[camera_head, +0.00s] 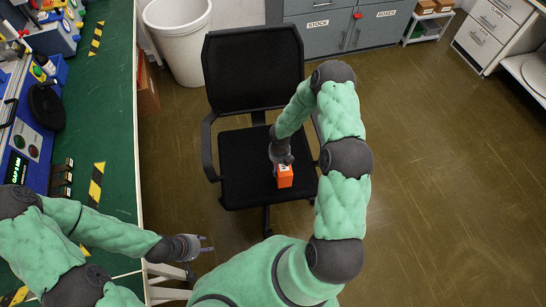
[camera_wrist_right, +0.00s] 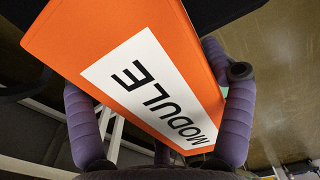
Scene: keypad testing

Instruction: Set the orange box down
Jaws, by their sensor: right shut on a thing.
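The orange box (camera_head: 285,178) is over the seat of a black office chair (camera_head: 240,150). In the right wrist view the orange box (camera_wrist_right: 75,38) fills the middle, and its white label reads "MODULE". My right gripper (camera_head: 281,160) is shut on the box, with one finger on each side of it in the wrist view. I cannot tell whether the box touches the seat. My left gripper (camera_head: 205,246) is beside the green workbench at the lower left, empty, with its fingers apart.
The green workbench (camera_head: 112,130) with several devices runs along the left. A white bin (camera_head: 180,40) and grey cabinets (camera_head: 350,28) stand at the back. A low shelf with small boxes (camera_head: 428,28) is at the back right. The brown floor (camera_head: 450,180) on the right is clear.

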